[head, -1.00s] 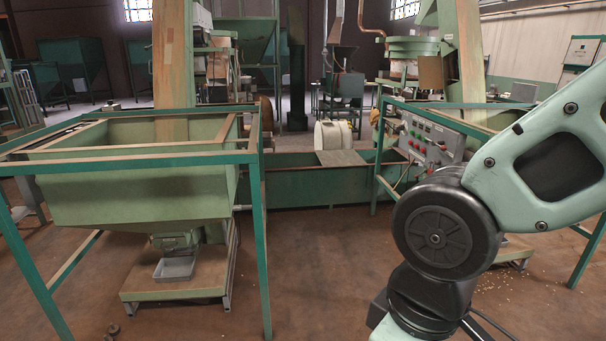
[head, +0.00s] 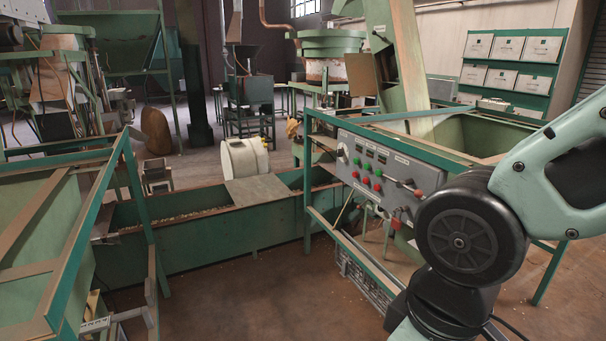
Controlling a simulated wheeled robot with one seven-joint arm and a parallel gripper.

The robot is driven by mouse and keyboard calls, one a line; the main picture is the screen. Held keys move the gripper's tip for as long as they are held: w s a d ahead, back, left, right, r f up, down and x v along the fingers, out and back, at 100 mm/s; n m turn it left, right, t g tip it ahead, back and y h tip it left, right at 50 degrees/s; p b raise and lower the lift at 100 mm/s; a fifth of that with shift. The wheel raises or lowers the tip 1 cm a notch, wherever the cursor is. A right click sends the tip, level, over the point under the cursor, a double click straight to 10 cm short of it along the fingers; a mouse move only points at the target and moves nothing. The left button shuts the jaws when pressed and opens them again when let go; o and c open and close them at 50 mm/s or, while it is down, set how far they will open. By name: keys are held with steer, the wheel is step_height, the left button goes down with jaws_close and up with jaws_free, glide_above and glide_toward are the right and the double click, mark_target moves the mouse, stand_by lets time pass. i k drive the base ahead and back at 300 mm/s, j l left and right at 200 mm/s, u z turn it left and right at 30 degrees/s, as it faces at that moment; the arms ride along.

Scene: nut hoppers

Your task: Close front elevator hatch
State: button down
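Two green hoppers in green frames show in the head view, a left hopper (head: 30,235) at the left edge and a right hopper (head: 478,135) behind the control panel. A slanted green elevator shaft (head: 398,65) rises behind the right hopper. My arm comes in from the right edge and bends down in front of the right frame. My gripper is not in view.
A grey control panel (head: 375,172) with red and green buttons is on the right frame. A long green trough (head: 215,240) with a flat board (head: 257,190) across it runs between the hoppers. A white drum (head: 245,159) stands behind it. Brown floor in front is clear.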

mark_target(361, 72)
steer(key=i+u, duration=0.1)
steer(key=i, duration=0.4)
steer(key=i+l+u, duration=0.15)
steer(key=i, duration=0.35)
steer(key=i+u, duration=0.1)
steer(key=i, duration=0.4)
steer(key=i+l+u, duration=0.1)
steer(key=i, duration=0.4)
steer(key=l, duration=0.1)
